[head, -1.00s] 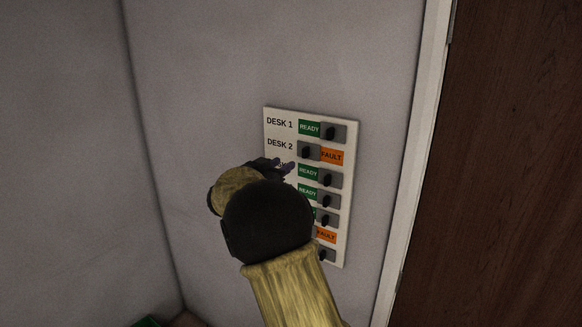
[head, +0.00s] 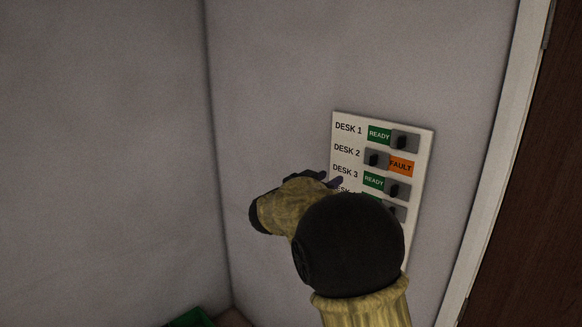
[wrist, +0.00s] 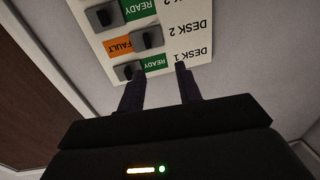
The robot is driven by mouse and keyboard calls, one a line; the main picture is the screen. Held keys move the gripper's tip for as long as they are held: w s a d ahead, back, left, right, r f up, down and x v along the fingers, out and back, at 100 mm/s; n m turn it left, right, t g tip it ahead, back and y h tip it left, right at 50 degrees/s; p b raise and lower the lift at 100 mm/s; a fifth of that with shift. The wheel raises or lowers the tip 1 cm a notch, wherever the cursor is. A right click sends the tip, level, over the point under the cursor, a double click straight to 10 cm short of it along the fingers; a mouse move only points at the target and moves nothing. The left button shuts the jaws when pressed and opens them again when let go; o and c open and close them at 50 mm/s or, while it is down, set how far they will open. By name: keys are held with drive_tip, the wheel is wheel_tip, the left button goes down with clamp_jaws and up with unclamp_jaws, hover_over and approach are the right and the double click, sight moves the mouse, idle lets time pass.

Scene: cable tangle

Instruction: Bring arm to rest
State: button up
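My arm (head: 350,245), with yellowish links and a black joint, reaches up in front of the wall panel in the head view. My gripper (head: 332,180) is at the panel's left side, near the DESK 3 row, and mostly hidden by my arm. In the wrist view, my gripper (wrist: 160,72) has its two dark fingers apart with nothing between them. The status panel (wrist: 188,50) appears upside down beyond the fingertips. I cannot tell whether a finger touches it.
The white status panel (head: 345,147) on the grey wall has sliders beside READY and FAULT labels. DESK 2 shows FAULT; DESK 1 and 3 show READY. My arm hides its lower rows. A brown door (head: 535,200) stands right. A green object (head: 192,318) is at bottom. Left wall space is clear.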

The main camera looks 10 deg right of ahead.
drive_tip(key=s+a+f+n+y, duration=0.2)
drive_tip(key=s+f+n+y, duration=0.2)
drive_tip(key=f+y, duration=0.25)
drive_tip(key=s+a+f+n+y, duration=0.2)
drive_tip(key=s+f+n+y, duration=0.15)
drive_tip(key=f+y, duration=0.3)
drive_tip(key=s+d+f+n+g, duration=0.1)
drive_tip(key=s+f+g, duration=0.3)
drive_tip(key=s, duration=0.7)
drive_tip(key=s+d+f+n+g, duration=0.1)
drive_tip(key=s+f+g, duration=0.4)
drive_tip(key=s+f, duration=0.3)
drive_tip(key=s, duration=0.4)
drive_tip(key=shift+s+d+f+g, duration=0.2)
drive_tip(key=shift+f+g, duration=0.1)
drive_tip(key=shift+f, duration=0.1)
